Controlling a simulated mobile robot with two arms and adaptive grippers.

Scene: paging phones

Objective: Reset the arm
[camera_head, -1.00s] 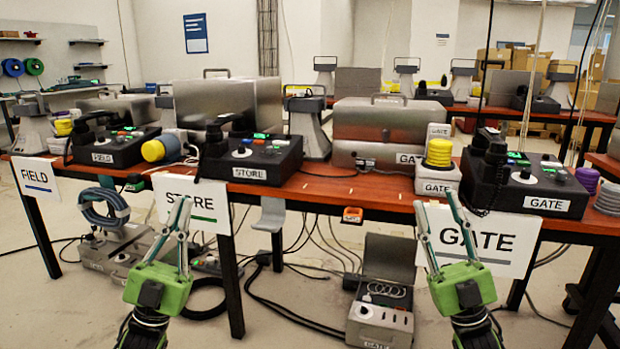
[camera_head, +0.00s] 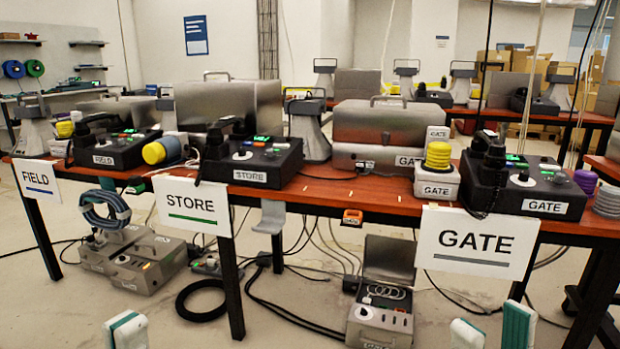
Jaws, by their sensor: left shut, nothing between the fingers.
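Only the fingertips of my grippers show, at the bottom edge of the head view. My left gripper (camera_head: 127,331) is at the lower left, its pale, green-edged fingertips close together and empty. My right gripper (camera_head: 493,330) is at the lower right, with its two fingertips apart and nothing between them. Both are in front of and below the red-brown table (camera_head: 330,192), touching nothing that I can see. The rest of both grippers and the arms is below the picture.
Black phone stations for FIELD (camera_head: 118,152), STORE (camera_head: 252,160) and GATE (camera_head: 530,188) stand on the table. Signs hang from its front edge, including the GATE sign (camera_head: 476,242). An open grey case (camera_head: 380,322) and a black cable coil (camera_head: 202,300) lie on the floor.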

